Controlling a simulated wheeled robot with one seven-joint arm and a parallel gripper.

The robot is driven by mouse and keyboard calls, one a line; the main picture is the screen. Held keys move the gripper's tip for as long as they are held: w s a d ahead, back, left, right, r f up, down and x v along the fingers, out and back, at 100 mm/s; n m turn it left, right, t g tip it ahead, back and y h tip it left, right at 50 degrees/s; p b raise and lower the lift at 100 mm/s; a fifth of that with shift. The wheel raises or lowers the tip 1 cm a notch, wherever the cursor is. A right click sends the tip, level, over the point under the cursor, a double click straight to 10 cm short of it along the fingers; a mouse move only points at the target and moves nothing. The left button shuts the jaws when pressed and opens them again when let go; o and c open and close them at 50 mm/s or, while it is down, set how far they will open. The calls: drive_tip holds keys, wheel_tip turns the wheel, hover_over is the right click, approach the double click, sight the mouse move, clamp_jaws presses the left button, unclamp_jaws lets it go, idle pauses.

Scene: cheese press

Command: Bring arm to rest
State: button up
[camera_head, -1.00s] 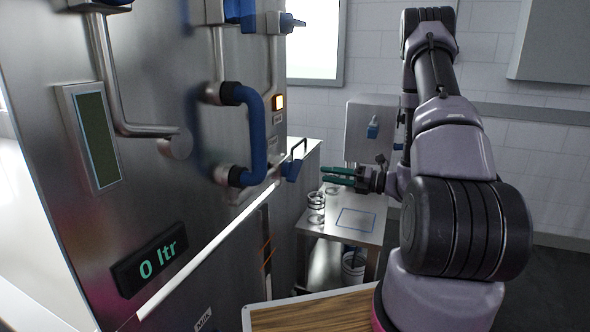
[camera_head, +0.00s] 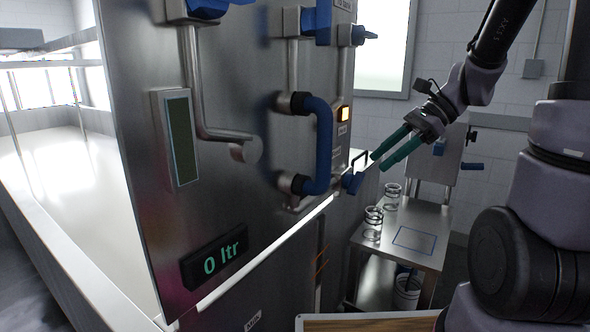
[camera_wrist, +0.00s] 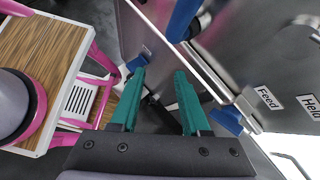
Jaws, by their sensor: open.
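My gripper (camera_head: 388,153) is in the right half of the head view, with its two green fingers apart and nothing between them. It points down and left toward the steel machine's front, above the small steel table. In the wrist view, the gripper (camera_wrist: 160,90) shows both green fingers spread with an empty gap. A blue lever handle (camera_wrist: 228,120) lies close to the right finger in that view; whether they touch I cannot tell. My arm comes in from the upper right of the head view.
The steel machine (camera_head: 230,110) has a blue curved handle (camera_head: 318,145) and a display reading 0 ltr (camera_head: 215,262). A small steel table (camera_head: 430,212) holds clear ringed jars (camera_head: 373,223), with a bucket (camera_head: 407,290) below. A wood-topped, pink-framed cart (camera_wrist: 40,55) shows in the wrist view.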

drive_tip(key=s+d+r+n+t+h, duration=0.5)
drive_tip(key=s+r+n+t+h, duration=0.1)
drive_tip(key=r+n, duration=0.4)
drive_tip(key=shift+s+d+r+n+t+h, duration=0.25)
drive_tip(key=shift+r+n+t+h, duration=0.15)
drive_tip(key=shift+n+t+h, duration=0.3)
idle(6.3)
